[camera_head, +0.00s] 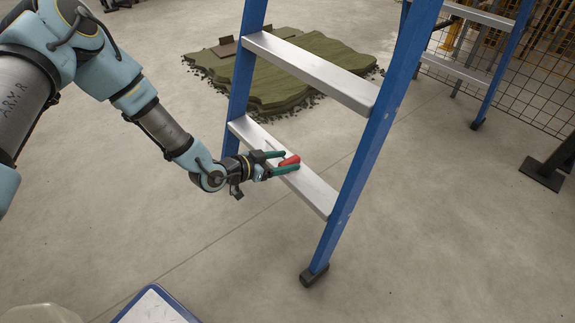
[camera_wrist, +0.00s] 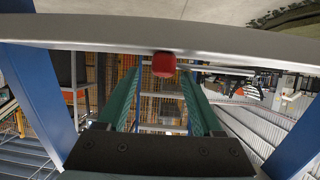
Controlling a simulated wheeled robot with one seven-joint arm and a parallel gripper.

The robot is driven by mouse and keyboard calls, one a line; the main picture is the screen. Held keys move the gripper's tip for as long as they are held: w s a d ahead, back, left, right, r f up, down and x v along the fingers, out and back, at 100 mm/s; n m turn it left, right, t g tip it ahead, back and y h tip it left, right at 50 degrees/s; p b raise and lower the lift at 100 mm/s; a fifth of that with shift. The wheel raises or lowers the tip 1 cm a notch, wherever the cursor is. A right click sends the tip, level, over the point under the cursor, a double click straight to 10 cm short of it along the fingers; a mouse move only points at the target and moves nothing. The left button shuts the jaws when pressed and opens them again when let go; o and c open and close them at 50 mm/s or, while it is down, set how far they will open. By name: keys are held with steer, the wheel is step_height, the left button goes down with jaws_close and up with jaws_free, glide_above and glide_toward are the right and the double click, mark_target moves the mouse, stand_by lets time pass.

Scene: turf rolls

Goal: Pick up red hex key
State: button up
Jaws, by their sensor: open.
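The red hex key (camera_head: 290,160) lies on the lower silver step (camera_head: 315,190) of a blue ladder. In the wrist view it shows as a small red block (camera_wrist: 164,65) at the step's edge, end on; the rest of it is hidden. My gripper (camera_head: 284,162) is open, with its two green fingers reaching over the step on either side of the key. In the wrist view the fingers (camera_wrist: 161,84) stand apart, with the red block ahead between their tips. I cannot tell whether either finger touches it.
The ladder's blue rails (camera_head: 365,170) rise on both sides of the step, and an upper step (camera_head: 315,73) is above. A turf stack (camera_head: 305,65) lies behind on the concrete floor. A blue-rimmed white surface (camera_head: 152,308) is at the bottom.

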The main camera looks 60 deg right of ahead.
mark_target(291, 159)
steer(key=shift+b+x, duration=0.5)
steer(key=shift+x, duration=1)
steer(key=shift+w, duration=0.15)
steer(key=shift+c, duration=0.2)
jaws_close()
